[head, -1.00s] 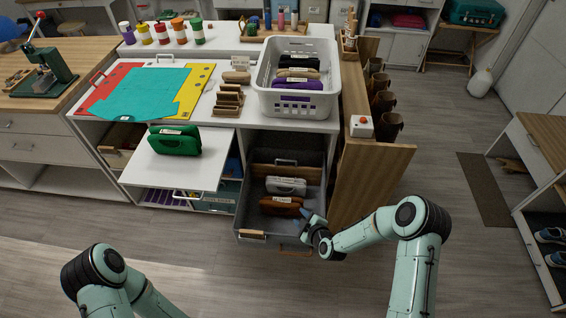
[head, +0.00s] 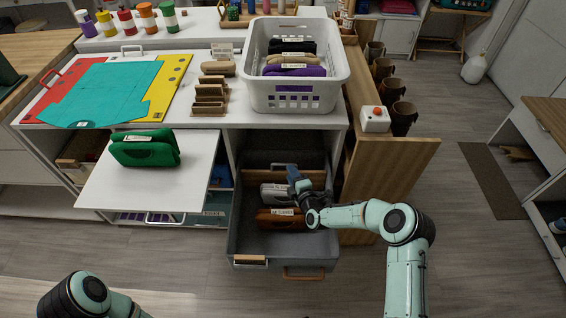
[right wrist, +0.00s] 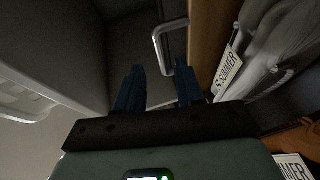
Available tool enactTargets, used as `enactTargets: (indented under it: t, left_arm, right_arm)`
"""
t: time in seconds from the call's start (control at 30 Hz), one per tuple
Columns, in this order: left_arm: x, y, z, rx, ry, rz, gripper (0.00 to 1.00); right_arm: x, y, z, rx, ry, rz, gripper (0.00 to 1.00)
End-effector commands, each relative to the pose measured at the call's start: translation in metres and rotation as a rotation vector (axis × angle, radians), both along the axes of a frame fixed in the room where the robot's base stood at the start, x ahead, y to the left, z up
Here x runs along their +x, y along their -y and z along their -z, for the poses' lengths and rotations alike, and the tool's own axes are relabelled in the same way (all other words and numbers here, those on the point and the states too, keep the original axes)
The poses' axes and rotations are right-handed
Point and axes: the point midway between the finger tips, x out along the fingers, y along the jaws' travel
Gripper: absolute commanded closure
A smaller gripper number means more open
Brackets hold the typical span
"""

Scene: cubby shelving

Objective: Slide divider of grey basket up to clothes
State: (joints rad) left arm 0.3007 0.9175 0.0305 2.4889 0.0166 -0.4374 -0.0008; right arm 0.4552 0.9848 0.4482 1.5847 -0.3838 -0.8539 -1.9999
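The grey basket (head: 236,238) sticks out of the lower cubby like a pulled-out drawer. Its wooden divider (head: 256,177) stands across it towards the back, with a metal handle that shows in the right wrist view (right wrist: 160,48). In front of the divider are grey clothes (head: 272,191) and brown clothes (head: 275,220), both labelled. My right gripper (head: 293,173) is over the basket, beside the grey clothes and close to the divider. In the right wrist view its two blue fingers (right wrist: 160,74) are apart and empty, with the handle ahead of them. My left gripper is out of view.
A white basket (head: 295,105) of folded clothes stands on the counter above. A wooden side panel (head: 400,165) borders the grey basket on the right. A white pull-out shelf (head: 150,190) with a green folded item (head: 146,150) is on the left. The floor in front is clear.

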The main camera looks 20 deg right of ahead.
Motion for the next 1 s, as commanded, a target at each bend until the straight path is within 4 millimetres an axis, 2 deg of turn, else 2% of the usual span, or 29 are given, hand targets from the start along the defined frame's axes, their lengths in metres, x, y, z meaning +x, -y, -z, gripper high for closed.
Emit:
enactTargets:
  t: [0.1, 0.3, 0.5, 0.67, 0.97, 1.0]
  left_arm:
    - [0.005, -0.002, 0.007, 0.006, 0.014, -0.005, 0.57]
    - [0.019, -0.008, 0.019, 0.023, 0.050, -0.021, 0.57]
    - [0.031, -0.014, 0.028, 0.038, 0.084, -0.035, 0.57]
    - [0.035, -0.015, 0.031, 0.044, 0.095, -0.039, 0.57]
    - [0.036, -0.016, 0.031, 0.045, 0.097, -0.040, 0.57]
    - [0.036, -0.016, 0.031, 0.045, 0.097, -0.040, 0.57]
  right_arm:
    - [0.022, -0.002, 0.007, 0.002, 0.001, 0.002, 0.63]
    - [0.055, -0.007, 0.013, 0.002, 0.000, 0.002, 0.63]
    - [0.075, -0.009, 0.017, 0.002, -0.001, 0.001, 0.63]
    - [0.082, -0.010, 0.017, 0.001, -0.002, 0.001, 0.63]
    - [0.083, -0.010, 0.016, 0.000, -0.003, 0.001, 0.63]
    - [0.083, -0.010, 0.016, 0.000, -0.003, 0.001, 0.76]
